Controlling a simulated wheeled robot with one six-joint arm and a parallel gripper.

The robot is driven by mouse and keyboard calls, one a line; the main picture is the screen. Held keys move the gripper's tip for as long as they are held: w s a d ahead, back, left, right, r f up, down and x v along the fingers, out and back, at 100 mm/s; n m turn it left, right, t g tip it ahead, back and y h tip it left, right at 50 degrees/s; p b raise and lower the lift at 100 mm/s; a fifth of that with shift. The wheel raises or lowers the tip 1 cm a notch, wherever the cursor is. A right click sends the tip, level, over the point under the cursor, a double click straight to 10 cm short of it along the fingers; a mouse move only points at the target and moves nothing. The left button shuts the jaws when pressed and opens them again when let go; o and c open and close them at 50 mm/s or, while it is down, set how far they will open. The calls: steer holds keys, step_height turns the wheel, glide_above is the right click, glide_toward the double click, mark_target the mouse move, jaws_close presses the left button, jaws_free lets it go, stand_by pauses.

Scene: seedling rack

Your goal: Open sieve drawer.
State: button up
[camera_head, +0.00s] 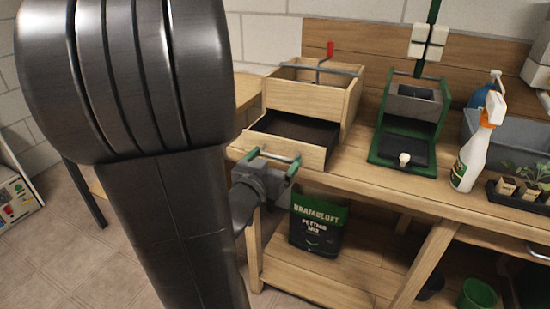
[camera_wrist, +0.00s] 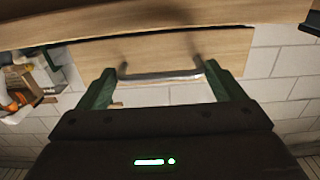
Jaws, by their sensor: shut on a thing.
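The wooden sieve box (camera_head: 341,95) stands on the bench, with a metal bar and a red-handled part on top. Its drawer (camera_head: 314,155) is pulled out at the front, and its dark inside shows. The drawer's metal bar handle (camera_head: 278,155) is on the front face. My gripper (camera_head: 272,160), with green fingers, is at that handle and shut on it. In the wrist view the handle (camera_wrist: 162,76) lies between the two green fingers, in front of the wooden drawer front (camera_wrist: 165,52). The exact finger contact is hard to make out.
A green and black device (camera_head: 409,120) stands right of the box, then a spray bottle (camera_head: 475,150) and a seedling tray (camera_head: 520,196). A potting mix bag (camera_head: 317,226) is on the shelf below. My arm hides the left side.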

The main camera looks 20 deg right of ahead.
steer(key=o, duration=1.1)
steer(key=shift+d, duration=0.1)
steer(key=shift+s, duration=0.1)
steer(key=p+v, duration=0.2)
steer(key=v, duration=1.1)
steer(key=shift+s+a, duration=0.2)
steer(key=shift+a, duration=0.15)
steer(key=shift+d, duration=0.1)
steer(key=b+x, duration=0.1)
steer(key=x, duration=1.1)
steer(key=shift+b, duration=0.4)
